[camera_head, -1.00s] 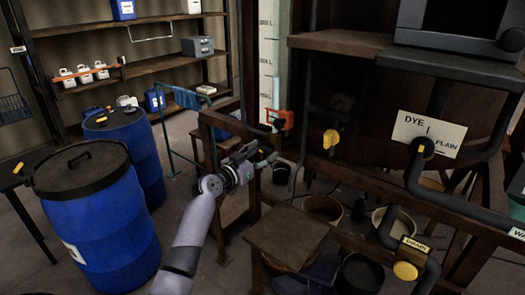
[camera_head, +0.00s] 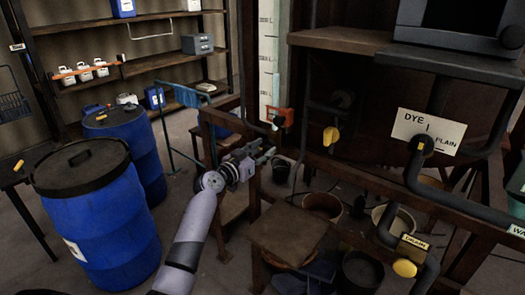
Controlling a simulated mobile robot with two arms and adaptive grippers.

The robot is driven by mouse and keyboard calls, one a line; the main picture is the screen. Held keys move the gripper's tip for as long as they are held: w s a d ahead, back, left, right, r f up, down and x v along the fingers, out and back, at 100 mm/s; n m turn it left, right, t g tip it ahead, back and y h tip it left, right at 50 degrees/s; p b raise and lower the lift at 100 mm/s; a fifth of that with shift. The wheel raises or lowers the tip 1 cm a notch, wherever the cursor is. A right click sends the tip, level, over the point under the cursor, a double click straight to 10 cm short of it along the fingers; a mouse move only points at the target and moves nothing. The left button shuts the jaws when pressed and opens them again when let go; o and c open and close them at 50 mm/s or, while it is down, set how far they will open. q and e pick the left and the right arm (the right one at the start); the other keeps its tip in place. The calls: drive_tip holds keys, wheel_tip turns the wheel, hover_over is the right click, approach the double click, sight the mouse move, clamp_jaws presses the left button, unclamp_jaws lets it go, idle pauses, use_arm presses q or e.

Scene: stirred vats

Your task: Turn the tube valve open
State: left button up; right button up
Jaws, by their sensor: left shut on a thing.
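A tall pale graduated tube (camera_head: 267,60) stands behind the wooden frame, left of centre. A small orange-red fitting with dark parts (camera_head: 282,116) sits at its foot and looks like the tube valve; its handle position is too small to tell. My left gripper (camera_head: 266,154) is in front of the frame, below the fitting in the picture. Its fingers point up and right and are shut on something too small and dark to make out. A gap shows between gripper and fitting in the picture; depth is unclear. My right gripper is not in view.
A yellow knob (camera_head: 331,136) is right of the tube. A dye/plain sign (camera_head: 428,132) and a yellow drain knob (camera_head: 405,268) are further right, among dark pipes. A wooden stool (camera_head: 288,234) stands below the gripper. Blue barrels (camera_head: 97,215) stand at left.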

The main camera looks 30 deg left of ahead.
use_arm(q)
drive_tip(key=shift+c, duration=0.6)
drive_tip(key=shift+n, duration=0.5)
drive_tip(key=shift+n+b, duration=0.3)
drive_tip(key=shift+n, duration=0.7)
drive_tip(key=n, duration=0.4)
drive_tip(key=shift+n, duration=0.3)
drive_tip(key=n+p, duration=0.1)
drive_tip(key=n, duration=0.4)
drive_tip(key=n+p, duration=0.2)
drive_tip(key=n, duration=0.3)
drive_tip(key=shift+a, duration=0.1)
drive_tip(key=shift+f+n, duration=0.1)
drive_tip(key=shift+n, duration=0.2)
